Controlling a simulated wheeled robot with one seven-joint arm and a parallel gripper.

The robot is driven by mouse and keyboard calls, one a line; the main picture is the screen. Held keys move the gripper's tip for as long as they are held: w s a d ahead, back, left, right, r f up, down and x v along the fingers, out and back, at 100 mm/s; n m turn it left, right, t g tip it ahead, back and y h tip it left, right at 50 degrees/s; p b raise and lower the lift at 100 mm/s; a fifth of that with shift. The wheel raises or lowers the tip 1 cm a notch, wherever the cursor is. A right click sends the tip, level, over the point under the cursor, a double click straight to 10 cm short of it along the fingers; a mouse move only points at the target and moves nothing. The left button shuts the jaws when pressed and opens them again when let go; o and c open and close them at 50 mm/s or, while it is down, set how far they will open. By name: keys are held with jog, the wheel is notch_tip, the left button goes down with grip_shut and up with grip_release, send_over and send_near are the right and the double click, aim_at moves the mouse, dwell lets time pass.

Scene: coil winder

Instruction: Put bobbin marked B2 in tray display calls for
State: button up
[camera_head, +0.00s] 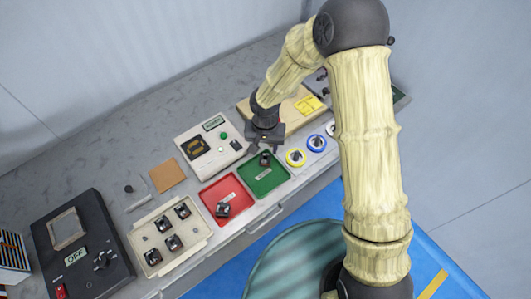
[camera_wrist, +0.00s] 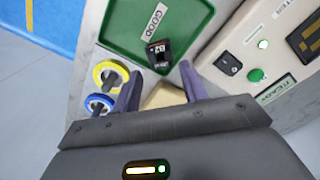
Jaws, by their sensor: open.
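A dark bobbin with a white mark that looks like B2 (camera_wrist: 158,52) is at the edge of the green tray (camera_wrist: 115,38), labelled GOOD, in the wrist view. In the head view this bobbin (camera_head: 265,159) shows at the back edge of the green tray (camera_head: 269,183). My gripper (camera_wrist: 160,74) is open and empty, its fingers just short of the bobbin and apart from it; in the head view my gripper (camera_head: 265,148) is just above and behind it. The tester's display (camera_head: 195,146) shows amber characters too small to read. The red tray (camera_head: 233,187) holds another dark bobbin (camera_head: 222,209).
A cream holder (camera_head: 200,234) carries several bobbins. A black machine (camera_head: 87,247) showing OFF stands at left. A brown square (camera_head: 167,175) lies behind the holder.

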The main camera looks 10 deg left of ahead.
notch_tip(320, 180, up, 6)
jog(key=shift+r, duration=0.2)
dwell(0.7)
jog(key=s+d+r+t, duration=0.1)
jog(key=s+d+r, duration=0.2)
jog(key=d, duration=1)
jog(key=s+d+r+m+t, duration=0.1)
jog(key=s+d+r, duration=0.3)
jog(key=d+r, duration=0.3)
jog(key=d, duration=0.5)
jog(key=shift+d+r+t, duration=0.2)
jog(key=shift+d+t, duration=0.1)
jog(key=shift+d, duration=0.1)
jog(key=shift+s, duration=0.1)
